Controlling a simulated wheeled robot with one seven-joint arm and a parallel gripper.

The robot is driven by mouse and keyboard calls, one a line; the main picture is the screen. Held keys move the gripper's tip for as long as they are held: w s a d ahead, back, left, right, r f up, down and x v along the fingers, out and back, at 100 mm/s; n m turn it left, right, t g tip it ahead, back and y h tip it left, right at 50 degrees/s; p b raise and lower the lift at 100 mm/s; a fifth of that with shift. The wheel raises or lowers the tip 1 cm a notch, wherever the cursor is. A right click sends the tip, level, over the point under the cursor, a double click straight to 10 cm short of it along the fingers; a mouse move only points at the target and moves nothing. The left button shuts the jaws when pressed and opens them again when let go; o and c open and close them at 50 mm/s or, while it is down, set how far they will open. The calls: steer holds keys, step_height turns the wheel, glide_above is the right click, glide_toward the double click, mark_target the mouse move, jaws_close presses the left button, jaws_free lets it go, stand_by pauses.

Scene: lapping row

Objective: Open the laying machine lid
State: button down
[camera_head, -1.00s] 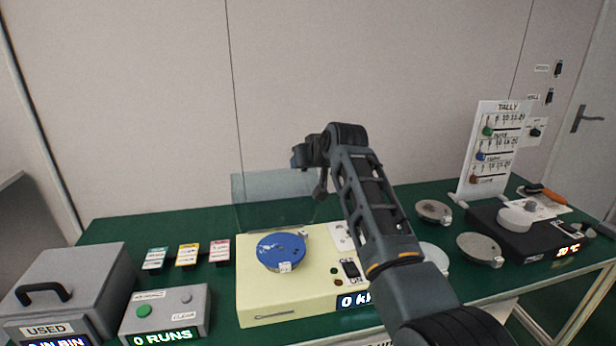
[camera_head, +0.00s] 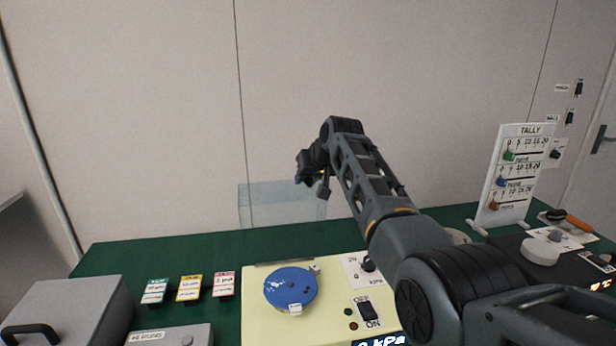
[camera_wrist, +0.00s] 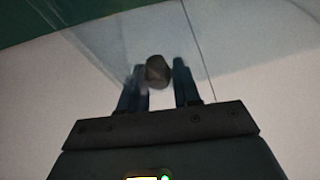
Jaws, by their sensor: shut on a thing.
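The laying machine (camera_head: 255,325) is a cream box with a blue round plate (camera_head: 290,289) on top. Its clear lid (camera_head: 262,207) stands raised behind the machine's back edge, and its pale outline shows against the wall. My gripper (camera_head: 304,180) is at the lid's upper right; the arm hides part of that side. In the wrist view, my gripper (camera_wrist: 160,72) has its two dark fingers on either side of a brownish round knob (camera_wrist: 157,70) and is shut on it. The clear lid panel (camera_wrist: 105,38) spreads out beyond the knob there.
Three coloured cards (camera_head: 188,289) and a grey bin with a black handle (camera_head: 75,305) are at the left. The white tally board (camera_head: 508,185) and a black hot plate (camera_head: 510,249) stand at the right. The wall (camera_head: 130,130) is close behind the green table (camera_head: 150,253).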

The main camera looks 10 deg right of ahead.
steer(key=shift+s+f, duration=0.25)
steer(key=shift+f, duration=0.45)
steer(key=c, duration=0.9)
jaws_free()
steer(key=shift+c, duration=0.2)
steer(key=shift+r, duration=0.1)
